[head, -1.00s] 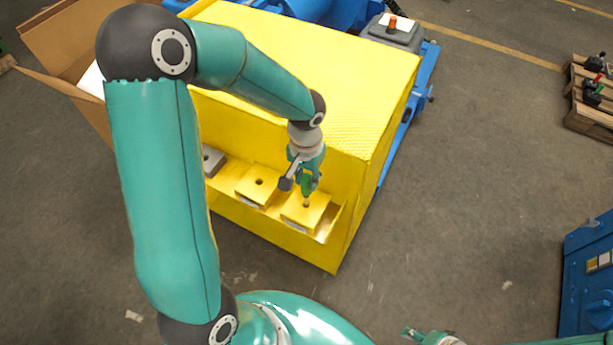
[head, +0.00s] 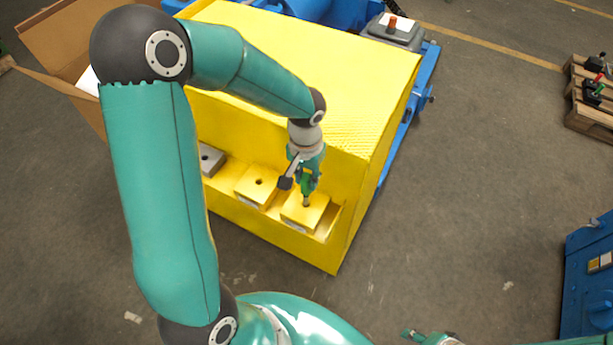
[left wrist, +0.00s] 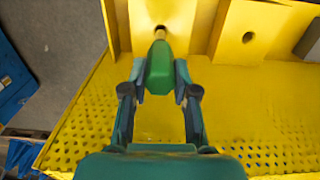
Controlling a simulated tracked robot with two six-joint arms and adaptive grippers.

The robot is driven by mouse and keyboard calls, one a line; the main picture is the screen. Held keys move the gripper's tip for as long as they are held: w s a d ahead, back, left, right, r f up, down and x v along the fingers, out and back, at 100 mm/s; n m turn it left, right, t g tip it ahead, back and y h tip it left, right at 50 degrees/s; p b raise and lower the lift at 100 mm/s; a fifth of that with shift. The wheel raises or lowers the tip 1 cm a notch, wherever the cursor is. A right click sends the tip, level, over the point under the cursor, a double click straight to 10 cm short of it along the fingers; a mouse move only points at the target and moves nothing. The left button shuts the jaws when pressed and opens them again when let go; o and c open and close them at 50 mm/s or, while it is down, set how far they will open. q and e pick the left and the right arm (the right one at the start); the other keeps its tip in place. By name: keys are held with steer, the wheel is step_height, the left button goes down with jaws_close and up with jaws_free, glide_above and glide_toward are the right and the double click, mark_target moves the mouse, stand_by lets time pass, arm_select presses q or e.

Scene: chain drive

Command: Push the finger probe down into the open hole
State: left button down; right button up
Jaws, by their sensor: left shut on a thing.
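The finger probe (left wrist: 159,66) has a green handle and a short yellowish tip. My left gripper (head: 307,182) is shut on the handle; its two fingers (left wrist: 160,90) flank it in the left wrist view. The probe hangs tip down over the rightmost yellow block (head: 303,213) in the head view. The tip is at the block's open hole (left wrist: 160,29); I cannot tell how deep it reaches. My right gripper (head: 411,333) shows only partly at the bottom edge, and its jaws cannot be made out.
A second yellow block (head: 258,184) with a hole and a grey block (head: 212,160) stand to the left in the same recess. The large yellow guard (head: 330,90) rises right behind the arm. A cardboard box (head: 62,40) is at the far left.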

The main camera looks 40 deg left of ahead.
mark_target(306, 190)
arm_select(q)
steer(key=shift+f+b, duration=3)
steer(key=shift+b, duration=0.05)
steer(key=c, duration=0.8)
jaws_free()
steer(key=shift+r, duration=0.1)
step_height(306, 190, up, 12)
steer(key=shift+a+f, duration=0.1)
